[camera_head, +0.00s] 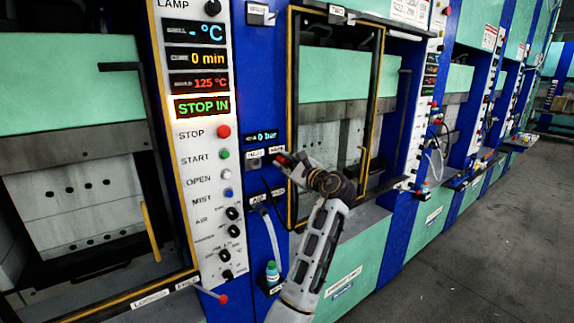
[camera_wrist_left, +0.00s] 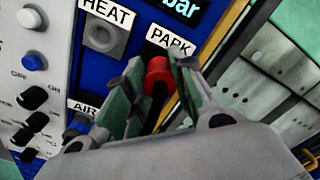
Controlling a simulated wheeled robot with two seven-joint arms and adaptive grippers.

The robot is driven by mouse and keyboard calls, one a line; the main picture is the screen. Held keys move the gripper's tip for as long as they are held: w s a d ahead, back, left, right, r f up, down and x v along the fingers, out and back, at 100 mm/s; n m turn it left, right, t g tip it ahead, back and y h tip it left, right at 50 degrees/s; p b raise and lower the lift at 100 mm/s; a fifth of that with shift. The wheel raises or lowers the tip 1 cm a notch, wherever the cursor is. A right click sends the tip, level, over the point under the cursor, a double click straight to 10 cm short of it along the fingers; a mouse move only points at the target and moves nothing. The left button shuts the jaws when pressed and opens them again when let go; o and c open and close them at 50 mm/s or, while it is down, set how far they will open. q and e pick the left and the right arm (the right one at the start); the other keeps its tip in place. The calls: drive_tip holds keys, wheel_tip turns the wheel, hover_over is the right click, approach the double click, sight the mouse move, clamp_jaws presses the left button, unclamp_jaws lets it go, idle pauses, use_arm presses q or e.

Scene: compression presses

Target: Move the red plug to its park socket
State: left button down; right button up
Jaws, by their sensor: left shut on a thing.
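The red plug (camera_wrist_left: 157,74) is between the fingers of my left gripper (camera_wrist_left: 160,92), which is shut on it. The plug is in front of the panel just below the PARK label (camera_wrist_left: 170,42) and covers the socket there. I cannot tell whether it is seated in it or just short of it. In the head view my left gripper (camera_head: 288,164) is at the blue panel under the bar display (camera_head: 264,136). My right gripper is not in view.
A control panel (camera_head: 205,140) with buttons and knobs stands left of the gripper. A yellow-edged press door (camera_head: 292,90) is close on the right. A hose (camera_head: 271,235) hangs below the AIR label (camera_head: 260,199), near a small bottle (camera_head: 272,273).

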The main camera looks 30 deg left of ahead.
use_arm(q)
drive_tip(key=shift+x, duration=0.8)
drive_tip(key=c, duration=1.4)
unclamp_jaws()
drive_tip(key=shift+r, duration=0.1)
drive_tip(key=shift+o, duration=1.4)
drive_tip(key=shift+d, duration=0.15)
drive_tip(key=v, duration=1.1)
drive_tip(key=shift+s+d, duration=0.2)
drive_tip(key=shift+d, duration=0.05)
drive_tip(key=shift+n, duration=0.3)
